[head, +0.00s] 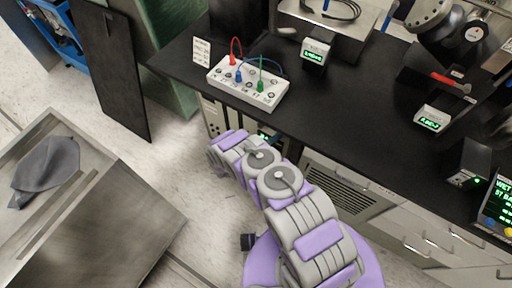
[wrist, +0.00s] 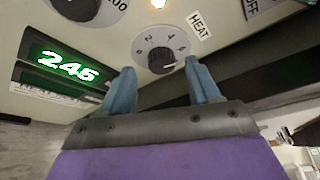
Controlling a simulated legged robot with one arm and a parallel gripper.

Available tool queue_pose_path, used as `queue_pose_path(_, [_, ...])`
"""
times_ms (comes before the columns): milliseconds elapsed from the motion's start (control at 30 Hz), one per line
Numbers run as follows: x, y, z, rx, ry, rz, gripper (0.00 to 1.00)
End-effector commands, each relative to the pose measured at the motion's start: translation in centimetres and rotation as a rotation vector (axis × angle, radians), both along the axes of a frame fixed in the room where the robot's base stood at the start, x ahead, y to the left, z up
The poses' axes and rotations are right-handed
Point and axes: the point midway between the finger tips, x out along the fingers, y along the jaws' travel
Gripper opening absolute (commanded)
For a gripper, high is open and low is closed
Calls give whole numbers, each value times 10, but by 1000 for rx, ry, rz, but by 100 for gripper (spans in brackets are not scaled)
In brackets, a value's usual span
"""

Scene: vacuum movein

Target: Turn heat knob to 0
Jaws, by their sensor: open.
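The heat knob (wrist: 159,53) shows in the wrist view as a dark grey dial on a pale panel, with a numbered ring around it and a HEAT label (wrist: 199,25) at its upper right. Its pointer is toward the lower right, away from the 0 mark at the left. My gripper (wrist: 160,85) is open, with one blue finger on each side just below the knob. The fingers look apart from the knob; the exact gap is hard to tell. In the head view, my purple and grey arm reaches to the pale unit under the black bench, and hides most of its front.
A green display (wrist: 68,65) reading about 2.45 is left of the knob. Another dial (wrist: 90,8) is at upper left. In the head view, the black bench (head: 345,118) overhangs the unit, with a white socket box (head: 247,84) near its edge. A metal cart (head: 95,225) stands at left.

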Motion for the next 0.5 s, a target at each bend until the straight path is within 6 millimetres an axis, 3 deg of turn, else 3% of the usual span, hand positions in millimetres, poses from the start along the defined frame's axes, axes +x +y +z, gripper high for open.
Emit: queue_pose_path(500, [-61, 92, 20, 1, 4, 3, 61])
